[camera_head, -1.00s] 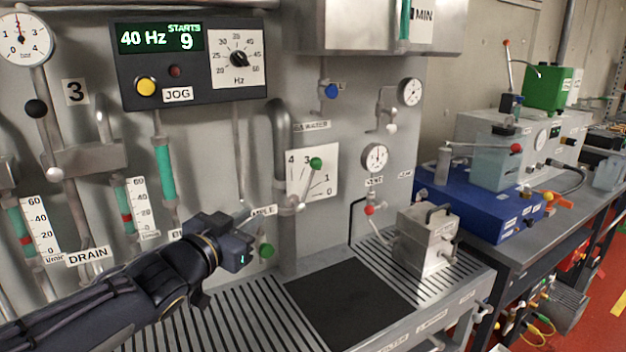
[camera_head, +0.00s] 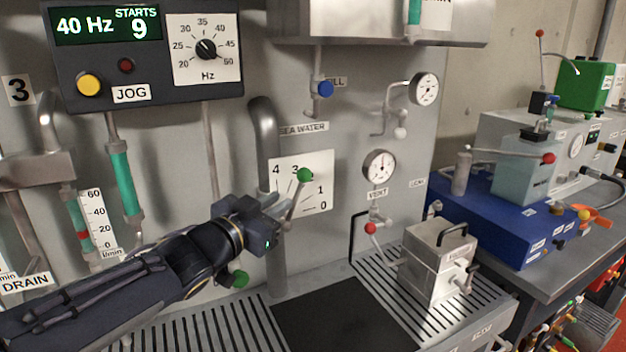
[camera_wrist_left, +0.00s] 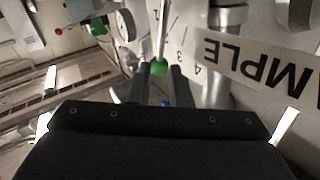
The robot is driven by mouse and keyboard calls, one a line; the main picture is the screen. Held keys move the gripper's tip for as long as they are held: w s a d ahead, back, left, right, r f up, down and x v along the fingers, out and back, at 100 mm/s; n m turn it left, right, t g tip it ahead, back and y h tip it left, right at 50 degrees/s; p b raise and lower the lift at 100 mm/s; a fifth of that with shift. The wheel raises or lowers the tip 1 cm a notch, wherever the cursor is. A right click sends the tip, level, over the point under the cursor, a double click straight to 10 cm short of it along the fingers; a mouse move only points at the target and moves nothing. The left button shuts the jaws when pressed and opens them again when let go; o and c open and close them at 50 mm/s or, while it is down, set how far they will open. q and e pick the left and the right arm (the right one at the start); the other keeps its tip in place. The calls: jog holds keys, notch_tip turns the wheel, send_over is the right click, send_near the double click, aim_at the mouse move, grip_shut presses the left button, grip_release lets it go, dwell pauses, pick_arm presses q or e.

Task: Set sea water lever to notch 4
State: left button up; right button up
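The sea water lever (camera_head: 296,197) has a thin rod with a green knob (camera_head: 305,175). It tilts up and right in front of a white scale plate (camera_head: 318,166). The knob stands between the visible 3 and 1, where no 2 can be read. In the left wrist view the green knob (camera_wrist_left: 160,67) shows at the fingertips, in line with the gap. My left gripper (camera_head: 280,208) is beside the lever, left of and below the knob. Its fingers (camera_wrist_left: 160,82) are apart in the wrist view. Contact cannot be told. My right gripper is out of view.
A green handle (camera_head: 238,279) sits just below my left wrist. A bent grey pipe (camera_head: 267,140) runs left of the plate. The red-knobbed vent valve (camera_head: 370,228) and a metal box (camera_head: 437,262) stand to the right. A dark mat (camera_head: 340,315) lies below.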

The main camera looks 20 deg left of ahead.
aim_at(298, 189)
pick_arm(q)
jog(key=w, duration=0.2)
jog(key=w+b, duration=0.1)
jog(key=w, duration=0.1)
jog(key=w+d, duration=0.1)
jog(key=w, duration=0.1)
jog(key=shift+w+d+f, duration=0.1)
jog(key=shift+w, duration=0.3)
jog(key=shift+w+d, duration=0.15)
jog(key=shift+w, duration=0.45)
grip_shut()
